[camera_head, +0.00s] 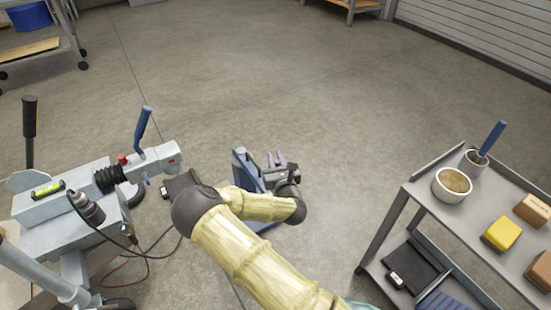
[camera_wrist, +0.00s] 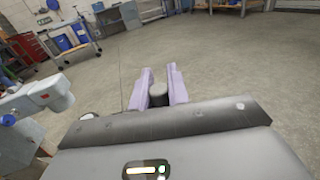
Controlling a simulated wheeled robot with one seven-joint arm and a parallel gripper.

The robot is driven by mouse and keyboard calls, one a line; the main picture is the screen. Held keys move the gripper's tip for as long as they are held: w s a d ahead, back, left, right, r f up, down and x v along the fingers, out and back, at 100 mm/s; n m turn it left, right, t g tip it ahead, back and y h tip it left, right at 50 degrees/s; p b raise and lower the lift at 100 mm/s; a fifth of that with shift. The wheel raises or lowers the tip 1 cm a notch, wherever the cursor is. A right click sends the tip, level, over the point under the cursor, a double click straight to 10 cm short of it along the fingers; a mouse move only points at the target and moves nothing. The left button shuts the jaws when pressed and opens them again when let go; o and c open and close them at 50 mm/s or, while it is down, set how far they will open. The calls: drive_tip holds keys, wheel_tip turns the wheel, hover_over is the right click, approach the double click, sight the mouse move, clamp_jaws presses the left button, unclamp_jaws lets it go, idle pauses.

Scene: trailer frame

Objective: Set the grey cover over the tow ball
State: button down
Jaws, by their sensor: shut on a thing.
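My gripper (camera_head: 276,158) is out in front of me over open floor, to the right of the trailer's coupling. The wrist view shows its two pale purple fingers (camera_wrist: 158,88) closed on the sides of a dark grey rounded piece, which I take to be the grey cover (camera_wrist: 158,95). In the head view I cannot make the cover out clearly. The trailer coupling head (camera_head: 166,155) is at the left and also shows at the left of the wrist view (camera_wrist: 58,93), apart from the gripper. I cannot make out the tow ball in either view.
A blue-handled lever (camera_head: 143,128) stands up from the trailer frame (camera_head: 60,205). At the right a grey cart (camera_head: 425,205) holds a bowl (camera_head: 452,184), a cup and a yellow block (camera_head: 501,234). The floor beyond is clear.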

drive_tip(key=shift+f+b, duration=2.7)
drive_tip(key=shift+f, duration=1)
drive_tip(key=c, duration=1.3)
unclamp_jaws()
drive_tip(key=shift+s, duration=0.1)
drive_tip(key=p+v, duration=0.4)
drive_tip(key=v, duration=1.3)
drive_tip(key=shift+s+r, duration=0.1)
drive_tip(key=shift+d, duration=0.15)
